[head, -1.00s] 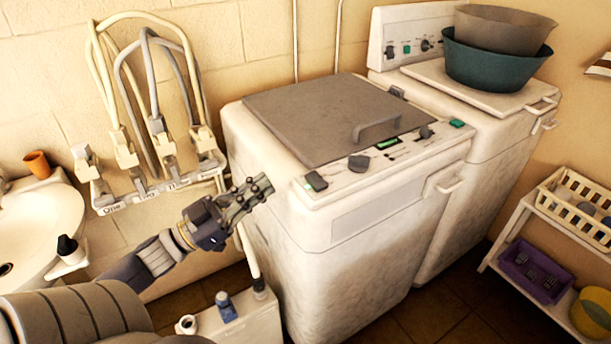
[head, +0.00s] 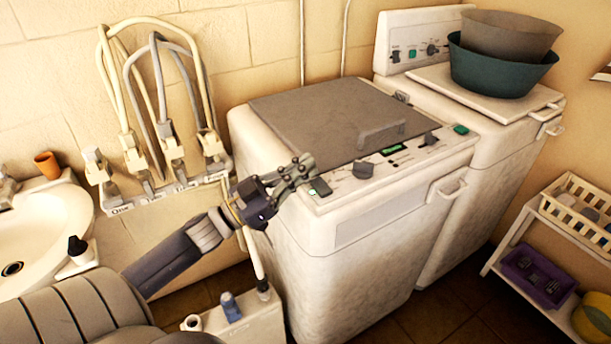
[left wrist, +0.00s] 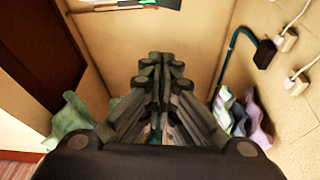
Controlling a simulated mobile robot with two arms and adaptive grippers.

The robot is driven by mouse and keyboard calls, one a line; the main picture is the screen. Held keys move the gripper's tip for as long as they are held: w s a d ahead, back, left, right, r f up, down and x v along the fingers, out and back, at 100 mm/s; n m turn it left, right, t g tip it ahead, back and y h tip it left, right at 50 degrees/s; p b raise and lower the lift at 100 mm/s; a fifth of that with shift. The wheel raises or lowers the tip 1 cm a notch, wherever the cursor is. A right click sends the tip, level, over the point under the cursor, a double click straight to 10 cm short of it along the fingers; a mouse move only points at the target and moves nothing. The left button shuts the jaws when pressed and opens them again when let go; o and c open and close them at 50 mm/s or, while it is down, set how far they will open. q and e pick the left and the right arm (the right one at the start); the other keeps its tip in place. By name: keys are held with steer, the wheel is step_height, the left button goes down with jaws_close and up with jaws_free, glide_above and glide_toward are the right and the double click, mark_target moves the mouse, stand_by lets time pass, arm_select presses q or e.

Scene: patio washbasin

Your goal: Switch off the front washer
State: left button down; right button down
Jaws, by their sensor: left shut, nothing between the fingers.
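The front washer (head: 375,235) is a white machine with a grey lid. Its control panel runs along the front top edge. A dark knob (head: 363,170) and a lit green display (head: 393,149) are farther right. My left gripper (head: 303,165) is shut and empty, its tips close above and left of the switch; I cannot tell if they touch it. Its shut fingers also fill the middle of the left wrist view (left wrist: 160,85). My right gripper is not in view.
A second washer (head: 480,170) stands behind right, with stacked basins (head: 500,68) on top. A shelf rack (head: 510,240) stands at the right.

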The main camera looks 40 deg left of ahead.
mark_target(305, 193)
arm_select(q)
steer(key=shift+w+f, duration=0.25)
steer(key=shift+f, duration=0.7)
steer(key=shift+w+f, duration=0.2)
steer(key=shift+f, duration=0.75)
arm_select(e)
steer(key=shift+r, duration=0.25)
